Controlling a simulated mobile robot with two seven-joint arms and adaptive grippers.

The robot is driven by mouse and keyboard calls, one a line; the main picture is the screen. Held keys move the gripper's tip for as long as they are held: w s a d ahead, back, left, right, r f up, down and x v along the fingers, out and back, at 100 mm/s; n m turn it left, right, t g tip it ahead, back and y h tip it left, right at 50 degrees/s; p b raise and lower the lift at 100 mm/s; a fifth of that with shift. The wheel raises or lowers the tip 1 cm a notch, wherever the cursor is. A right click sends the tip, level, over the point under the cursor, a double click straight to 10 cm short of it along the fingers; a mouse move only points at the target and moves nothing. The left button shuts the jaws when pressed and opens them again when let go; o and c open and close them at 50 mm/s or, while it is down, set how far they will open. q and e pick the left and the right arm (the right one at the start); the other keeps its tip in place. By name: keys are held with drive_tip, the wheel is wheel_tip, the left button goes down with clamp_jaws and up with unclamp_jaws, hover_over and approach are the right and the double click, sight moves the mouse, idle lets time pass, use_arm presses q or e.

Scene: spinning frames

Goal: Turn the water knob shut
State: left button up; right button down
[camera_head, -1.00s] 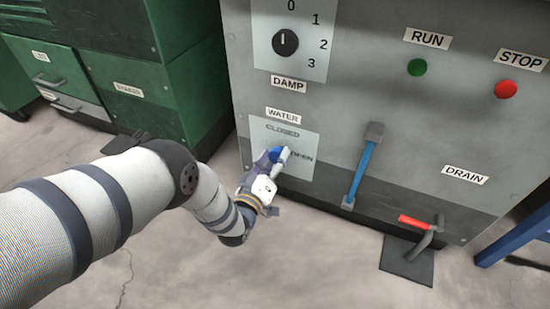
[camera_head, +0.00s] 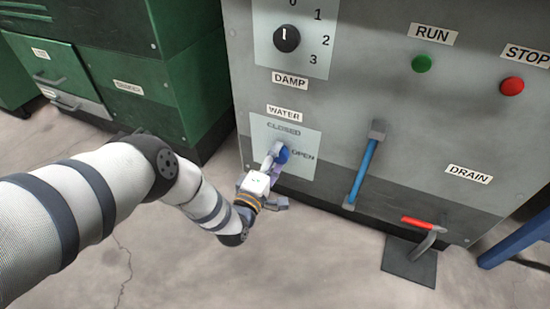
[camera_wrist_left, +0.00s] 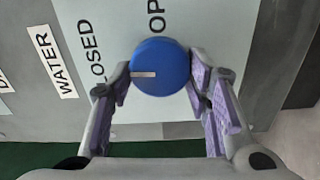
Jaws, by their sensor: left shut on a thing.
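The blue round water knob (camera_head: 284,155) sits on a pale plate (camera_head: 300,170) on the grey machine, below the WATER label. It also shows in the left wrist view (camera_wrist_left: 162,62), where its white mark points left, toward the CLOSED side. OPEN is printed above the knob in that view. My left gripper (camera_head: 277,153) is shut on the knob. In the left wrist view my gripper's fingers (camera_wrist_left: 161,72) stand on opposite sides of the knob. In the head view the fingers hide part of the knob. My right gripper is not in view.
The black DAMP knob (camera_head: 287,39) is above. A blue lever (camera_head: 364,172) stands right of the plate, and a red-handled DRAIN lever (camera_head: 427,228) lower right. Green RUN (camera_head: 421,63) and red STOP (camera_head: 512,86) buttons are upper right. Green cabinets (camera_head: 190,85) stand left.

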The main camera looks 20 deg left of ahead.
use_arm(q)
drive_tip(key=shift+d+n, duration=0.1)
drive_tip(key=shift+n, duration=0.4)
drive_tip(key=o, duration=1.1)
drive_tip(key=shift+s, duration=0.15)
drive_tip(key=s, duration=1.1)
drive_tip(key=shift+s+a, duration=0.25)
drive_tip(key=shift+s, duration=0.15)
